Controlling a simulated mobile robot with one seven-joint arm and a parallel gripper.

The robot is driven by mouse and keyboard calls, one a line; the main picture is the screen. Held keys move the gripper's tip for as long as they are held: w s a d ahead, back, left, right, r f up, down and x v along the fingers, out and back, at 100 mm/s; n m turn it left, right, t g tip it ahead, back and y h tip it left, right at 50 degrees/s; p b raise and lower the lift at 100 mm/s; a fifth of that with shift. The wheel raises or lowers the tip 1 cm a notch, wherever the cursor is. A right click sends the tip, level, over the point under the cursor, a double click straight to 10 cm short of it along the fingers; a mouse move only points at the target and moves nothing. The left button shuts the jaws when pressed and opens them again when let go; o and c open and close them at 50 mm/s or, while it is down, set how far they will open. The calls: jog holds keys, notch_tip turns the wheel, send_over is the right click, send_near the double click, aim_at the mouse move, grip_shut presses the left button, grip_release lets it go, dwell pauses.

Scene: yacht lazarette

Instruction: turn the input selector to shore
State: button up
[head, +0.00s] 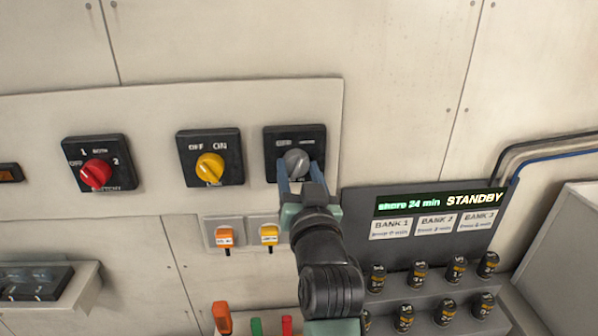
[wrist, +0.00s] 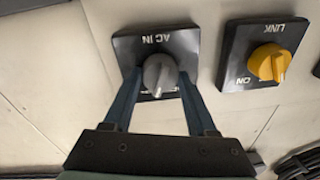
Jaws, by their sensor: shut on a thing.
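The input selector is a grey knob (head: 296,162) on a black square plate (head: 275,136), rightmost of three switches on the pale panel in the head view. In the wrist view the same grey knob (wrist: 160,72) sits on its plate (wrist: 185,42), marked "AC IN". My gripper (head: 299,172) reaches up from below, its two blue fingers on either side of the knob. In the wrist view my gripper (wrist: 158,80) is shut on the knob. A pale mark shows at the knob's lower edge there. The position labels are too small or hidden to read.
A yellow knob (head: 209,168) and a red knob (head: 96,175) are left of the selector. Orange (head: 224,238) and yellow (head: 269,235) tagged switches sit below. A display (head: 440,203) reads "shore 24 min STANDBY", above several dark cylinders. Open wall lies above the panel.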

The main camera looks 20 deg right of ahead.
jog(key=shift+f+m, duration=0.15)
jog(key=shift+m, duration=0.85)
jog(key=o, duration=1.4)
jog(key=shift+c, duration=0.2)
jog(key=r+b+v, duration=0.1)
jog(key=b+v, duration=0.3)
jog(key=v, duration=0.9)
jog(key=shift+f, duration=0.45)
